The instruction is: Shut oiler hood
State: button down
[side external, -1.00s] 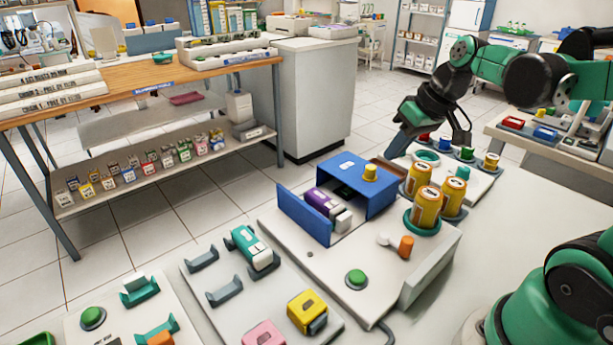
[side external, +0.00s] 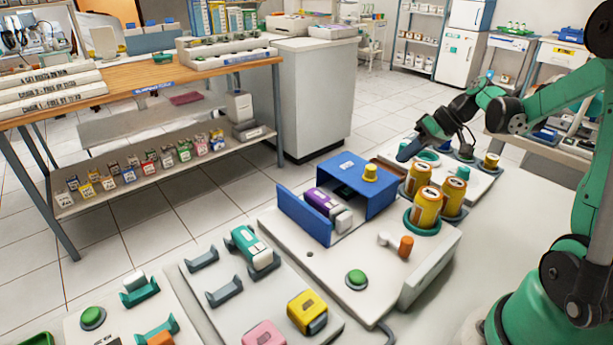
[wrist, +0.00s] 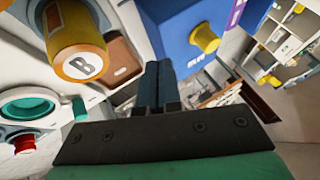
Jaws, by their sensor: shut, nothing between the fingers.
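The blue oiler hood (side external: 340,178) is a box on the white unit (side external: 330,265), with a yellow knob (side external: 370,173). A gap separates it from an upright blue panel (side external: 304,216) to its left. A purple and white piece (side external: 328,208) sits in that gap, partly in the open. My gripper (side external: 404,155) is behind the hood's right end, apart from it as far as I can tell. In the wrist view my fingers (wrist: 160,80) are together and empty, pointing toward the hood (wrist: 172,30) and its knob (wrist: 205,38).
Yellow canisters (side external: 427,205) stand close to the hood's right, and one also shows in the wrist view (wrist: 75,40). An orange-tipped lever (side external: 405,246) and a green button (side external: 356,279) are on the unit's front. A teal ring (wrist: 28,107) lies left of my gripper.

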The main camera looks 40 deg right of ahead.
jog(key=shift+w+a+f, duration=0.1)
jog(key=shift+w+a, duration=0.1)
jog(key=shift+a, duration=0.5)
jog(key=shift+w+a+f, duration=0.1)
jog(key=shift+w+a, duration=0.15)
jog(key=shift+a, duration=0.4)
jog(key=shift+w+a+f, duration=0.1)
jog(key=shift+w+a, duration=0.1)
jog(key=shift+a, duration=0.5)
jog(key=a, duration=1)
jog(key=shift+a, duration=0.15)
jog(key=shift+s+d, duration=0.15)
jog(key=shift+d, duration=0.3)
jog(key=d, duration=0.3)
jog(key=shift+s+d, duration=0.2)
jog(key=shift+s, duration=0.15)
jog(key=v, duration=1)
jog(key=n+h, duration=0.1)
jog(key=h, duration=0.3)
send_near(356, 189)
jog(key=s+a, duration=0.2)
jog(key=a, duration=0.4)
jog(key=shift+a+n+t, duration=0.2)
jog(key=shift+n+t, duration=0.1)
jog(key=shift+t, duration=0.3)
